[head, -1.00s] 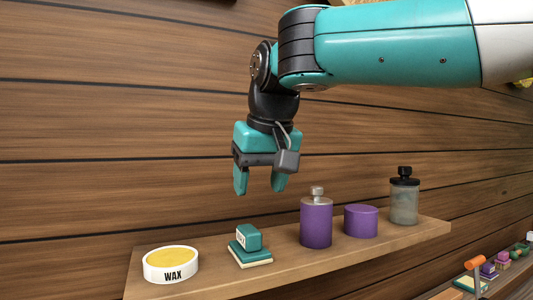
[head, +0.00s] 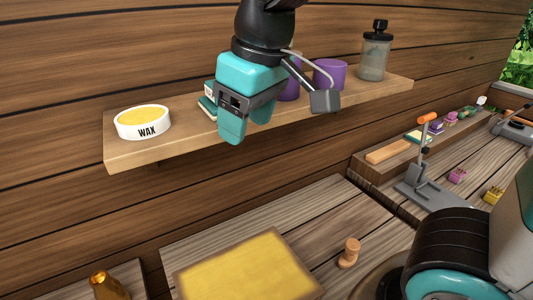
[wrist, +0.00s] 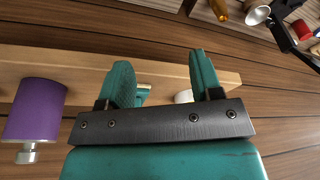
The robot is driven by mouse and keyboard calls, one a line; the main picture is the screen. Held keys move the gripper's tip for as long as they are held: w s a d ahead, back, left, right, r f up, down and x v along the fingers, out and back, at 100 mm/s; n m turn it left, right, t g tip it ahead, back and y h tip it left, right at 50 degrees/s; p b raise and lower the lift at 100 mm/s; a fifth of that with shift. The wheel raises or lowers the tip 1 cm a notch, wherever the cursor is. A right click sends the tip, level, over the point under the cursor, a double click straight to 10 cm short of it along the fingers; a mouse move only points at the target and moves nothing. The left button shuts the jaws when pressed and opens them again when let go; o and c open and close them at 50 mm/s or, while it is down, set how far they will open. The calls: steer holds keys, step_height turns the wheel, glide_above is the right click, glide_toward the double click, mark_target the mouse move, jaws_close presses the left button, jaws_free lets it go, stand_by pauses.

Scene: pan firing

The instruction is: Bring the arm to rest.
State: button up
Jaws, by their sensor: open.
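My gripper (head: 247,122) is teal, open and empty. In the head view it hangs fingers down in front of the wall shelf (head: 160,152), covering part of it. In the wrist view its two fingers (wrist: 160,72) stand apart with nothing held between them; the shelf (wrist: 55,65) lies beyond them. My arm link and joint show at the lower right of the head view.
The shelf holds a wax tin (head: 143,122), a teal block mostly hidden behind my gripper, purple containers (head: 329,74) and a black-lidded jar (head: 375,52). Below are a yellow-topped board (head: 250,268), a wooden peg (head: 349,253), an amber bottle (head: 107,287) and an orange-handled tool (head: 428,118).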

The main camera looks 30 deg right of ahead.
steer(key=s+a+f+n+g+y+b, duration=0.1)
steer(key=s+a+f+g+y+b, duration=0.1)
steer(key=s+f+b, duration=0.4)
steer(key=s+a+f, duration=0.1)
steer(key=s+f, duration=0.4)
steer(key=f, duration=0.2)
steer(key=shift+f+n+g+y, duration=0.3)
steer(key=shift+f+y, duration=0.1)
steer(key=shift+a, duration=0.1)
